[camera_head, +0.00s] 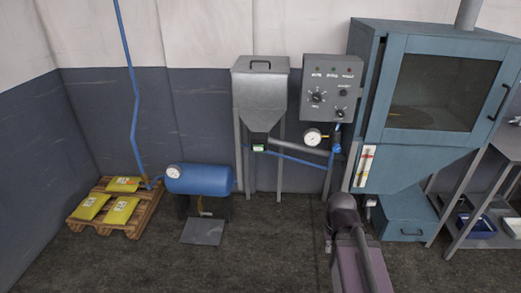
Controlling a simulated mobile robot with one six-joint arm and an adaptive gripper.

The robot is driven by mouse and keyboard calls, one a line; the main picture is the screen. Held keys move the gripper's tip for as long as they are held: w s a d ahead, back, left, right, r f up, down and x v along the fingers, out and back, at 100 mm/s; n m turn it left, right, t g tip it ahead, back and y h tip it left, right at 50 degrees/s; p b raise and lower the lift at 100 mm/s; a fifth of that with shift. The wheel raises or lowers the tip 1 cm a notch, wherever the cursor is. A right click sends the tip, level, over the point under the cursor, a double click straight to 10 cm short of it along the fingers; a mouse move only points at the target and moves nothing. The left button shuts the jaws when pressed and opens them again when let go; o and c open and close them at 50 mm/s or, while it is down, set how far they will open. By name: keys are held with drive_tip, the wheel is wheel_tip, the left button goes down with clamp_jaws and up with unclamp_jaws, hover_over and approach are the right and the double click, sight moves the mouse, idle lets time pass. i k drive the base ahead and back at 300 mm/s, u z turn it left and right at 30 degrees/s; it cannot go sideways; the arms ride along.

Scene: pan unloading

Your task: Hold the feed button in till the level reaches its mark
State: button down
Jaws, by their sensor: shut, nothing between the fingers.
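A grey control box (331,87) hangs on the wall right of the hopper. It carries small lamps or buttons along its top, with round knobs or buttons below. I cannot tell which one is the feed button. A narrow white level strip (366,166) with some red on it is fixed to the lower left of the teal cabinet. Its level and mark are too small to read. My arm shows at the bottom, right of centre, in front of the cabinet. I cannot make out my gripper's fingers.
A grey hopper (261,84) stands on legs left of the box, with a pressure gauge (313,137) beside it. The teal cabinet (376,118) fills the right. A blue tank (200,179) and a pallet with yellow bags (122,210) stand left. Floor between is mostly clear.

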sight(256, 148)
drive_tip(key=i, duration=0.9)
drive_tip(key=u, duration=0.05)
